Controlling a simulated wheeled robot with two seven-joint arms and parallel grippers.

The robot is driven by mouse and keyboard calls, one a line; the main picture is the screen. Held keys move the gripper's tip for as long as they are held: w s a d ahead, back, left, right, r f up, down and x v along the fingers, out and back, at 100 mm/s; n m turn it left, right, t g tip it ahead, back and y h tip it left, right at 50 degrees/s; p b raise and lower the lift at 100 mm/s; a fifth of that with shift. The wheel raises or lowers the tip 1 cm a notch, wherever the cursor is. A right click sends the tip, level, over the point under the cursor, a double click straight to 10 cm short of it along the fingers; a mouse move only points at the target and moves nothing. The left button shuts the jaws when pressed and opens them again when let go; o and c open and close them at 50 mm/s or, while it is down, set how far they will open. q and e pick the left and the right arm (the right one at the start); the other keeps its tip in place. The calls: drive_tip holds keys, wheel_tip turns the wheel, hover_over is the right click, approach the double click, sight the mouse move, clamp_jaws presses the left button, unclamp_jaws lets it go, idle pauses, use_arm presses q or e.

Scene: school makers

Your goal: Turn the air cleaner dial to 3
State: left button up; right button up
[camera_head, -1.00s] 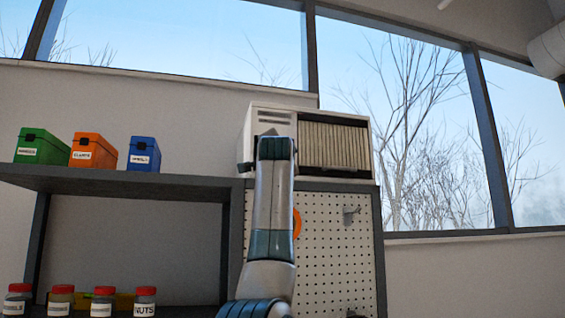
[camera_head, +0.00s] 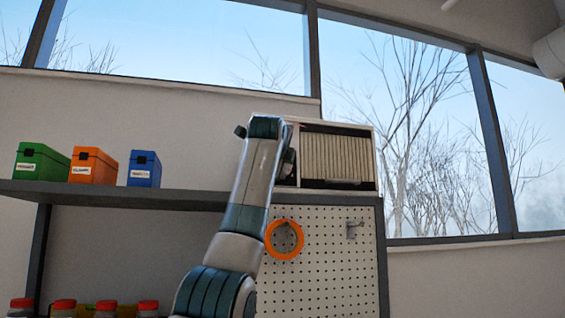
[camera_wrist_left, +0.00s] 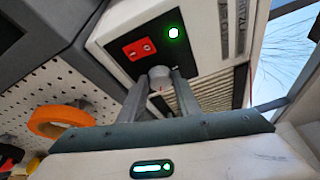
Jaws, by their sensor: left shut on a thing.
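The air cleaner (camera_head: 337,157) is a white box with a pleated tan filter front, standing on top of the pegboard cabinet. My left arm hides its left side in the head view. In the left wrist view, the air cleaner's dark control panel (camera_wrist_left: 118,62) shows a pale round dial (camera_wrist_left: 160,74), a red switch (camera_wrist_left: 139,48) and a lit green lamp (camera_wrist_left: 173,33). My left gripper (camera_wrist_left: 161,84) is shut on the dial, one finger on each side. A small red mark shows near the dial between the fingers. No dial numbers are readable. My right gripper is not in view.
A pegboard (camera_head: 325,265) with an orange ring (camera_head: 284,239) is below the air cleaner. Green (camera_head: 42,163), orange (camera_head: 93,167) and blue (camera_head: 144,169) boxes stand on the shelf (camera_head: 110,195) at left. Several red-lidded jars (camera_head: 63,307) are below. Windows are behind.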

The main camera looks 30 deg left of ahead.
use_arm(q)
drive_tip(key=shift+m, duration=0.3)
drive_tip(key=o, duration=1.1)
drive_tip(key=shift+d, duration=0.1)
drive_tip(key=shift+c, duration=0.2)
drive_tip(key=b+v, duration=0.8)
drive_tip(key=v, duration=0.9)
drive_tip(key=shift+r+b, duration=0.2)
drive_tip(key=shift+b, duration=0.15)
drive_tip(key=shift+d+f, duration=0.1)
drive_tip(key=shift+d, duration=0.05)
